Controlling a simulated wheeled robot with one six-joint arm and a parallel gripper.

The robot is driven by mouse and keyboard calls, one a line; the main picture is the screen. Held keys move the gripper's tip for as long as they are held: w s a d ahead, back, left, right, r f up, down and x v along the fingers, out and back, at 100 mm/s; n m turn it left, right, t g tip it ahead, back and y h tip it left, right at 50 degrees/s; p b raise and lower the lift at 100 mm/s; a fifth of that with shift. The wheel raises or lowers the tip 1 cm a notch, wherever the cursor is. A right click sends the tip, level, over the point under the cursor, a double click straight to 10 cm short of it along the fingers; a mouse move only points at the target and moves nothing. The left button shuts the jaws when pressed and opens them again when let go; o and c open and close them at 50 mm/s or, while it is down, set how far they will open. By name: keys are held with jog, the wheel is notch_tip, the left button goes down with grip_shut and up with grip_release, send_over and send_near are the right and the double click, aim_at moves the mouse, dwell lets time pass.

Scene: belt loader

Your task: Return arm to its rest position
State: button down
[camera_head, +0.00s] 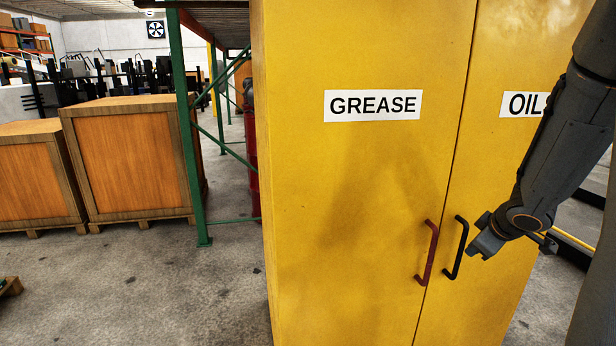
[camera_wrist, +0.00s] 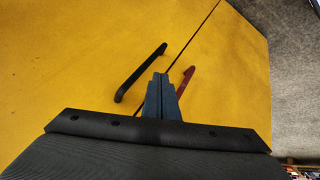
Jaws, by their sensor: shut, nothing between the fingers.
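My arm (camera_head: 566,140) reaches down from the upper right in the head view, in front of the right door of a yellow cabinet (camera_head: 350,200). My gripper (camera_head: 484,247) is shut and empty, close to the black handle (camera_head: 456,248) in the picture. In the wrist view the gripper fingers (camera_wrist: 162,98) are together, with the black handle (camera_wrist: 140,72) to their left and the red handle (camera_wrist: 186,80) just to their right. Whether the fingers touch either handle cannot be told. The red handle (camera_head: 428,252) is on the left door. Both doors look closed.
The left door has a GREASE label (camera_head: 373,105); the right has an OIL label (camera_head: 522,104), partly hidden by my arm. Wooden crates (camera_head: 130,160) and a green rack post (camera_head: 188,130) stand at left. Concrete floor (camera_head: 130,285) is open at the lower left.

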jog(key=s+a+f+m+g+b, duration=0.2)
jog(key=s+a+f+b, duration=0.1)
jog(key=a, duration=0.6)
jog(key=s+a+f+m+g+y+b, duration=0.1)
jog(key=s+a+f+m+g+b, duration=0.1)
jog(key=s+a+f, duration=0.3)
jog(key=s+a+f+m+g+b, duration=0.1)
jog(key=s+a+f+m+b, duration=0.1)
jog(key=s+a, duration=0.5)
jog(key=a+f+b, duration=0.1)
jog(key=a+b, duration=0.1)
jog(key=a, duration=0.4)
jog(key=shift+a+f+m+g+y+b, duration=0.2)
jog(key=shift+f+m+g+y+b, duration=0.1)
jog(key=shift+f+g+b, duration=0.1)
